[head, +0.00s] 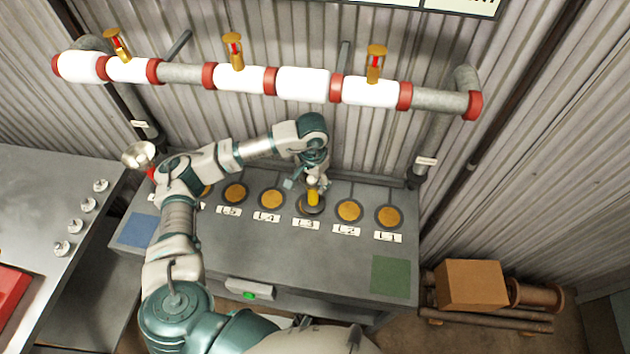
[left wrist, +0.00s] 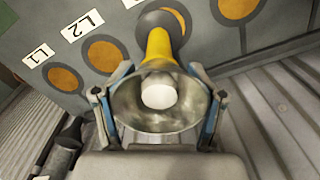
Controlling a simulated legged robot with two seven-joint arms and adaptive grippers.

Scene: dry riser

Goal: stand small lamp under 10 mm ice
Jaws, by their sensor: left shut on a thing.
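The small lamp has a yellow body (head: 313,196) and, in the left wrist view, a silver reflector bowl (left wrist: 130,112) with a white bulb. My left gripper (head: 314,182) is shut on it at the bowl, one finger on each side. The lamp is upright over the L3 spot on the grey bench (head: 250,255); whether its foot touches the bench I cannot tell. Above it runs a pipe with white, ice-like sections (head: 303,84) between red rings. No thickness is readable on them. My right gripper is not in view.
Orange round spots lie along the bench, with L2 (head: 349,210) and L1 (head: 388,216) clear on the right. Another lamp with a silver bowl (head: 138,154) and red body stands at the left behind my arm. A corrugated wall is close behind. A cardboard box (head: 470,284) sits at right.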

